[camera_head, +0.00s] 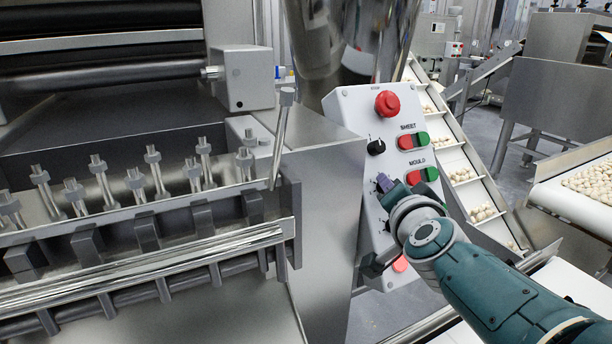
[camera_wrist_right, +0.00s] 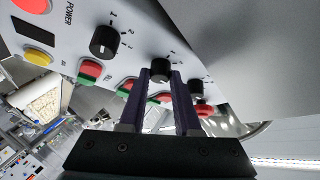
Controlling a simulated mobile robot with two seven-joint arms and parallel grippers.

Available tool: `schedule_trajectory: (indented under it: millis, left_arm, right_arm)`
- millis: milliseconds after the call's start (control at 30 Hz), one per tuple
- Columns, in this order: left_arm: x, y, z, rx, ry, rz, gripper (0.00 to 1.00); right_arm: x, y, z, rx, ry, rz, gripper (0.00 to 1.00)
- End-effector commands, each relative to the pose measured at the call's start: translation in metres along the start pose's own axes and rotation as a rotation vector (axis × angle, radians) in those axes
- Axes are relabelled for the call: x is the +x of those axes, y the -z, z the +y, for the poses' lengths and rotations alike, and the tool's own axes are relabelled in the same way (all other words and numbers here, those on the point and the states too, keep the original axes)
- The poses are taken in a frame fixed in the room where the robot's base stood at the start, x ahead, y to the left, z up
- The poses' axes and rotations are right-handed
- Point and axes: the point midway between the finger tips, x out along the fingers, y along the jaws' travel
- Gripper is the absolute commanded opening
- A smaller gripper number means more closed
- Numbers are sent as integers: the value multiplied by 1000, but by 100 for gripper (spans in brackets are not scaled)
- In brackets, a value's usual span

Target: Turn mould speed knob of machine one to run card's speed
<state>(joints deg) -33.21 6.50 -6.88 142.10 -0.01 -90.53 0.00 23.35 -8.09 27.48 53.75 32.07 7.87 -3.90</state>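The control panel (camera_head: 350,120) of the machine carries SHEET and MOULD labels beside red-green buttons. The sheet knob (camera_head: 376,147) is black and uncovered. The mould knob (camera_wrist_right: 160,70) is black and sits between the two purple fingertips of my right gripper (camera_wrist_right: 161,77); in the head view the right gripper (camera_head: 384,184) hides most of it. The fingers stand about a knob's width apart; whether they touch it is unclear. The sheet knob (camera_wrist_right: 196,87) and another black knob (camera_wrist_right: 104,41) flank it in the wrist view. The dial marks are too small to read. No run card is visible.
A red mushroom button (camera_head: 387,103) tops the panel. The mould's red-green button (camera_head: 422,175) is close to my right wrist. A steel machine body with rods (camera_head: 150,170) stands left.

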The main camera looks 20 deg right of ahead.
Motion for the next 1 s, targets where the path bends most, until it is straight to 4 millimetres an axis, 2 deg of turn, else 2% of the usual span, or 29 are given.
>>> schedule_trajectory:
  millis: [33, 267, 567, 667, 800, 1000]
  left_arm:
    - [0, 0, 0, 0, 0, 0, 50]
    - [0, 0, 0, 0, 0, 0, 50]
    - [-5, 1, -2, 7, 5, -1, 50]
    - [-17, 5, -3, 9, 7, -2, 50]
    - [-40, 12, -4, 9, 7, -2, 50]
    - [-63, 19, -4, 9, 7, -2, 50]
  right_arm:
    - [0, 1, 0, -1, 1, 2, 37]
    - [0, 0, 0, -1, 1, 1, 61]
    - [-4, 1, -1, -2, -1, -1, 61]
    - [-16, 3, -2, -4, -2, -2, 61]
    - [-44, 5, -4, -4, -2, -4, 61]
    - [-82, 4, -3, -3, -2, -3, 61]
